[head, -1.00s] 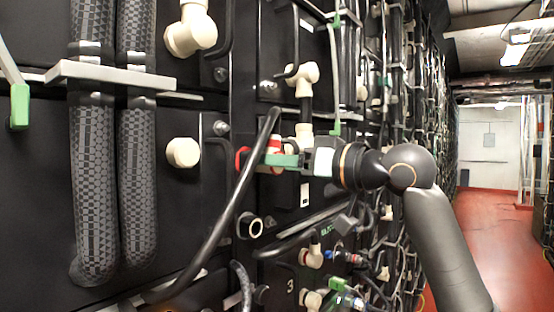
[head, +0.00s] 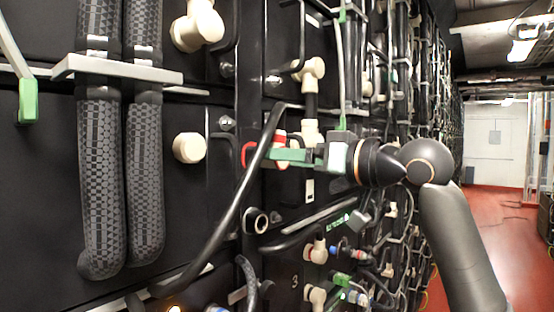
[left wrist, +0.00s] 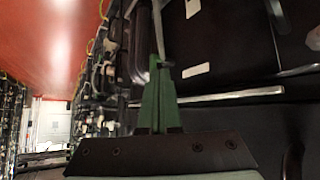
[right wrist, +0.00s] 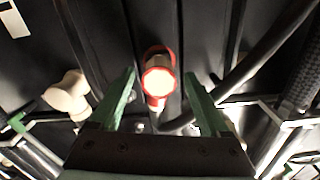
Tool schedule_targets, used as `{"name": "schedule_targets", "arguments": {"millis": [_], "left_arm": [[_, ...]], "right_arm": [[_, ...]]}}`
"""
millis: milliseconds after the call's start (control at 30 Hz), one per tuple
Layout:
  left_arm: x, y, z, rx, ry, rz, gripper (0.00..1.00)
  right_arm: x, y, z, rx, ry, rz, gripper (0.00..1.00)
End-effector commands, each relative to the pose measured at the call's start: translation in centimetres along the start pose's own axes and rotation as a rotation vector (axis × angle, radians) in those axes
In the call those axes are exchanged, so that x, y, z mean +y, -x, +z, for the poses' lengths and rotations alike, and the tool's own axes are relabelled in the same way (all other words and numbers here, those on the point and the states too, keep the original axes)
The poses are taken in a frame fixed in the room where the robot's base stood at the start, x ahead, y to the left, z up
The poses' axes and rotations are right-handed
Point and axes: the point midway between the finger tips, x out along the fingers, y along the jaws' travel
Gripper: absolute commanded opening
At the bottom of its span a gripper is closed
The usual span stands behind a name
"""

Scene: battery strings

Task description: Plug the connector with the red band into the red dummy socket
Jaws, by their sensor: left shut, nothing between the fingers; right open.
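A cream connector piece with a red band (head: 280,137) shows on the battery wall in the head view, partly behind the green fingers of my right gripper (head: 272,155). A red ring-like part (head: 247,153) shows just left of them; I cannot tell whether it is the red dummy socket. In the right wrist view, a round pale face with a red rim (right wrist: 159,82) lies ahead, between the spread fingertips of my right gripper (right wrist: 160,76). The fingers do not visibly close on it.
A thick black cable (head: 232,205) crosses in front of the wall, close to my right fingers. Two braided hoses (head: 145,170) stand at the left. Cream elbow fittings (head: 198,25) stick out from the wall. The red-floored aisle (head: 490,250) at the right is clear.

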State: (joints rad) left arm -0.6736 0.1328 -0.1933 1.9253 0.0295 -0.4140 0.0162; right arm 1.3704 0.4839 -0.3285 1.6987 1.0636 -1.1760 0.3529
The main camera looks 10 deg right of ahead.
Motion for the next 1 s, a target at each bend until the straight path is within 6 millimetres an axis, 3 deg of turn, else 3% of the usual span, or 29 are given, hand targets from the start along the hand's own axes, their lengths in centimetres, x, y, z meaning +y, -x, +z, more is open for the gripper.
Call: {"name": "schedule_targets", "arguments": {"millis": [200,433,600,1000], "left_arm": [[0.5,-0.9,0.1,0.006,-0.003,0.013,0.00],[0.8,-1.3,0.1,0.005,-0.005,0.020,0.00],[0.8,-1.3,0.1,0.005,-0.006,0.023,0.00],[0.8,-1.3,0.1,0.005,-0.006,0.023,0.00]], "right_arm": [[0.2,5.7,0.2,0.005,0.004,0.004,0.80],[0.1,9.7,0.1,0.003,0.003,0.003,0.80],[0.0,10.9,0.1,0.002,0.002,0.002,0.80],[0.0,11.0,0.0,0.002,0.002,0.001,0.80]]}}
